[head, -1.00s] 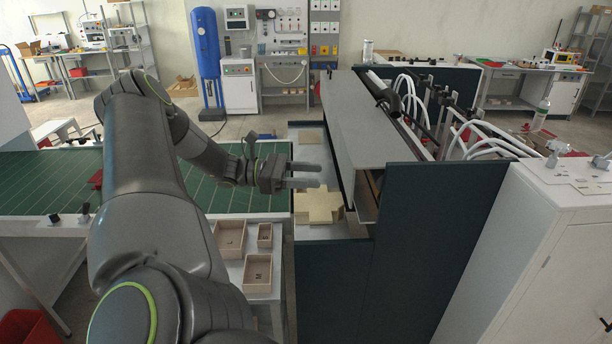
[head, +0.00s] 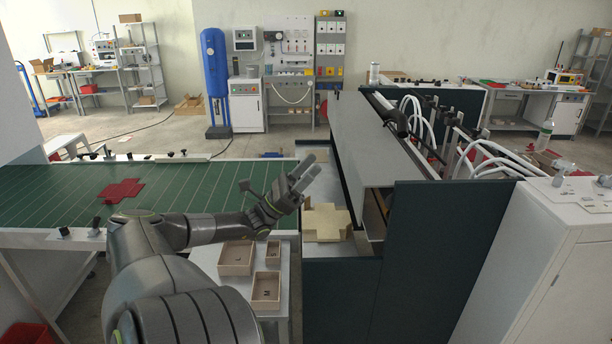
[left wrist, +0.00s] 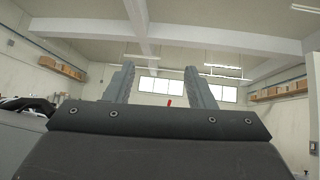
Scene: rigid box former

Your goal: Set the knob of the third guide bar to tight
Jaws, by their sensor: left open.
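My left gripper (head: 309,168) is raised in front of the dark machine, its fingers pointing up and right. Its fingers are apart and empty, and in the left wrist view (left wrist: 158,85) they point toward the ceiling and windows. Dark knobs show on the green table's near edge (head: 64,231) and far edge (head: 183,153), well left of the gripper. Other dark fittings stand along the machine's top right (head: 445,95). I cannot tell which of these belongs to the third guide bar, nor any knob's setting. My right gripper is not in view.
The green table (head: 200,185) carries a red cross-shaped blank (head: 122,190). Small wooden boxes (head: 237,257) stand below my left arm. A white cabinet (head: 530,260) stands at right.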

